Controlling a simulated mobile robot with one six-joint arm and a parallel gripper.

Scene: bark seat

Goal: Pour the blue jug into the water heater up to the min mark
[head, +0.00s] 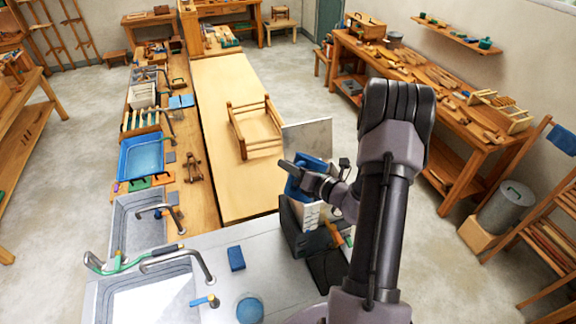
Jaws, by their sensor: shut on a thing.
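My gripper (299,168) is shut on the blue jug (296,187), near the middle of the view. The jug is partly hidden by my gripper and wrist; how far it tilts is hard to tell, and no water stream can be made out. Just below it in the picture is a white and dark box-like vessel (309,216), which looks like the water heater. The jug overlaps its upper part. The min mark and the water level inside cannot be read from here.
A pale upright panel (308,138) stands behind the jug. A wooden frame (254,127) lies on the long bench (225,85). Sinks with taps (140,220) are at left. A blue sponge-like block (236,258) and a round blue thing (250,310) sit on the grey counter (205,245).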

